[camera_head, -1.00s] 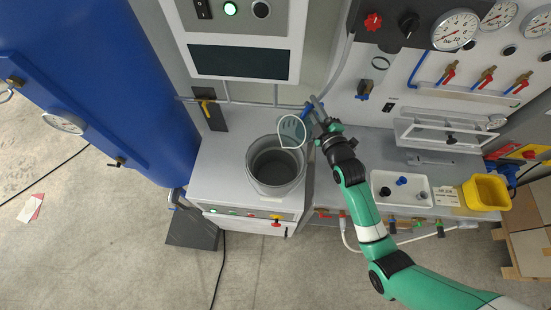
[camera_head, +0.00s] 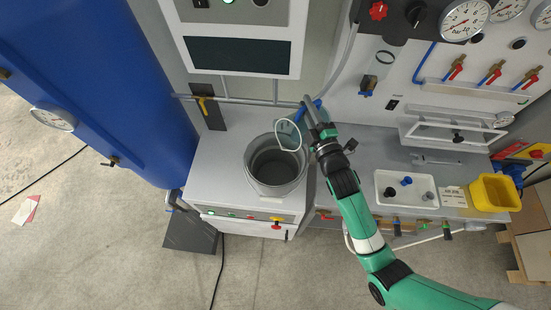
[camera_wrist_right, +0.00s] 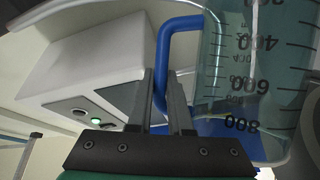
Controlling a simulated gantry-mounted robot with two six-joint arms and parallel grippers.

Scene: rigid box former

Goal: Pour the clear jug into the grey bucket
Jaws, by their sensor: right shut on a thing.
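The clear jug (camera_head: 288,135) has a pale rim and a blue handle (camera_head: 313,109). It is held above the back right part of the grey bucket (camera_head: 275,188) and overlaps its rim in the head view. It looks tilted; I cannot tell whether liquid is running out. My right gripper (camera_head: 311,112) is shut on the jug's handle. In the right wrist view the gripper's fingers (camera_wrist_right: 164,105) clasp the blue handle, and the jug (camera_wrist_right: 255,70) shows black scale marks. The bucket stands upright on the grey cabinet; its inside looks dark. My left gripper is not in view.
A dark display panel (camera_head: 240,57) and a horizontal pipe stand behind the bucket. A large blue tank (camera_head: 95,80) is at the left. To the right are a white tray (camera_head: 405,190) with small parts and a yellow bin (camera_head: 494,193).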

